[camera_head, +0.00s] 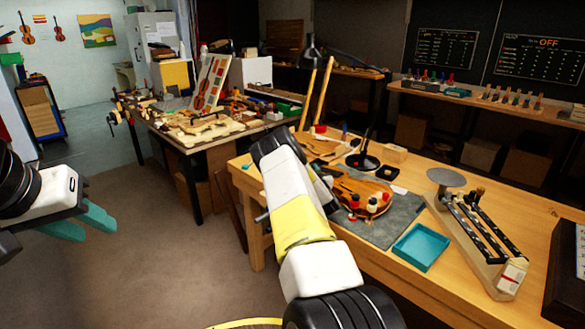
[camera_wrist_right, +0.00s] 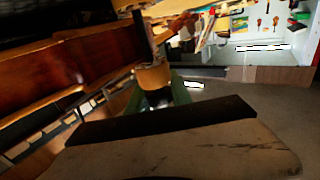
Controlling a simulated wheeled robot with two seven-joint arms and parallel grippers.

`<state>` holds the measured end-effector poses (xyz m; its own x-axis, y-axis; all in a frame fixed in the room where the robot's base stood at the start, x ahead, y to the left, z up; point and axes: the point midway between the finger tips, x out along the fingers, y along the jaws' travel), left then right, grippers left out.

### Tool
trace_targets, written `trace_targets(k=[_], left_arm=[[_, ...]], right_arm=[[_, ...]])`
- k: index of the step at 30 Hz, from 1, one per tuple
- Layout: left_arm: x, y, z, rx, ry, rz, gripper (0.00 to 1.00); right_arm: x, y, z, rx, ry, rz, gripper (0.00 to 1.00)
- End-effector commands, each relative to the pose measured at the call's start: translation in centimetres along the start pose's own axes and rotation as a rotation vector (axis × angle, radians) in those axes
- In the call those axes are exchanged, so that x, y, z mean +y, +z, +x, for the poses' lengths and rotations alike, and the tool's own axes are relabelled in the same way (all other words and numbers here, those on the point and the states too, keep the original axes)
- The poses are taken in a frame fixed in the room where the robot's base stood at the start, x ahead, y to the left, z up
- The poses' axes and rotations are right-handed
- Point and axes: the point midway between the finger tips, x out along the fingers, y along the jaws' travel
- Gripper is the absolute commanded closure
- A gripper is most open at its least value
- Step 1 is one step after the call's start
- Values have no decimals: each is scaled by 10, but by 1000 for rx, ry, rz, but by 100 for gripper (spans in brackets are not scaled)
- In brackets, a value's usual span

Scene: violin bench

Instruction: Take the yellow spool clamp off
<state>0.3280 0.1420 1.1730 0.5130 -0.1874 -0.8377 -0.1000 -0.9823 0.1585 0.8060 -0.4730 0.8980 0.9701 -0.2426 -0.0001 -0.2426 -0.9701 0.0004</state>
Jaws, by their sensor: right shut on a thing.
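The violin body (camera_head: 345,184) lies on a grey mat on the wooden bench, with several red and white spool clamps (camera_head: 372,205) at its near edge. My right arm reaches over the bench's left part and hides its own gripper and part of the violin in the head view. In the right wrist view, my right gripper (camera_wrist_right: 162,88) has green fingers shut about a yellow-orange piece (camera_wrist_right: 153,76). It looks like the yellow spool clamp, but the view is dark; I cannot tell whether it touches the violin. My left gripper (camera_head: 98,231) is open and empty over the floor, at left.
An empty teal tray (camera_head: 420,247) lies right of the mat (camera_head: 398,222). A stand with a round grey plate and dark rods (camera_head: 478,228) is farther right. A cluttered second bench (camera_head: 205,140) stands behind at left.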

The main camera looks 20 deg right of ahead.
Motion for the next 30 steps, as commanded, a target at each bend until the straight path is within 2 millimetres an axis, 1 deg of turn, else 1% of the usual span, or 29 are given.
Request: trace_targets(k=[1, 6, 12, 29, 30], left_arm=[[0, 0, 0, 0, 0, 0, 64], [0, 0, 0, 0, 0, 0, 64], [0, 0, 0, 0, 0, 0, 64], [0, 0, 0, 0, 0, 0, 64], [0, 0, 0, 0, 0, 0, 64]], right_arm=[[3, -2, 0, 3, -29, 1, 100], [-2, -2, 0, 4, -130, 1, 100], [-5, -2, 0, 4, -202, 0, 100], [-6, -2, 0, 3, -233, 0, 100], [-6, -2, 0, 3, -233, 0, 68]])
